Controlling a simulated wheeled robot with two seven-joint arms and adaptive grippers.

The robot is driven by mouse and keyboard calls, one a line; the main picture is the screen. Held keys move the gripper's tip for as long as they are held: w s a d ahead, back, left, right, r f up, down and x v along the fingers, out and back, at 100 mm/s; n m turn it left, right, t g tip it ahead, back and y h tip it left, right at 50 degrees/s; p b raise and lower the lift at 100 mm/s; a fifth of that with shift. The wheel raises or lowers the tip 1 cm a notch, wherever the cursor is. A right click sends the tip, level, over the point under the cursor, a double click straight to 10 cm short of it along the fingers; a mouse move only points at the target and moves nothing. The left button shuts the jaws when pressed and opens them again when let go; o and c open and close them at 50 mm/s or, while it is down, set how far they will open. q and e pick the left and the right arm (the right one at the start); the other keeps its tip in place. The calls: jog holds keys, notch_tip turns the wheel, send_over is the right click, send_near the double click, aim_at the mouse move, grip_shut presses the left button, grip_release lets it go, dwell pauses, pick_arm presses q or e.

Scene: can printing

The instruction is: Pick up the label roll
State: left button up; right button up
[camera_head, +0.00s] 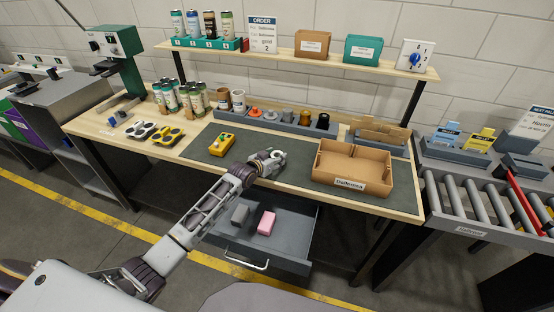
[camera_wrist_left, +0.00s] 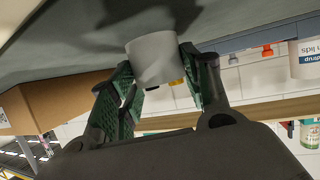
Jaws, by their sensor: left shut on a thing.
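The label roll, a short white cylinder (camera_head: 275,155), is on or just above the dark mat near the middle of the workbench. My left gripper (camera_head: 267,161) is at it, at the end of the arm reaching in from the lower left. In the left wrist view, the white roll (camera_wrist_left: 152,58) sits between the two green-padded fingers of the left gripper (camera_wrist_left: 160,66), which is shut on it. Whether the roll touches the mat cannot be told. My right gripper is not in view.
An open cardboard box (camera_head: 350,165) stands to the right of the roll. A yellow device (camera_head: 222,143) lies on the mat to the left. A row of small holders (camera_head: 275,120) stands behind. An open drawer (camera_head: 285,252) with grey and pink blocks juts out below the bench.

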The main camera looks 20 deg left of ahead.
pick_arm(q)
jog(key=shift+r, duration=0.2)
notch_tip(320, 180, up, 10)
jog(key=shift+f+b, duration=0.15)
jog(key=shift+b, duration=0.2)
dwell(0.3)
dwell(0.4)
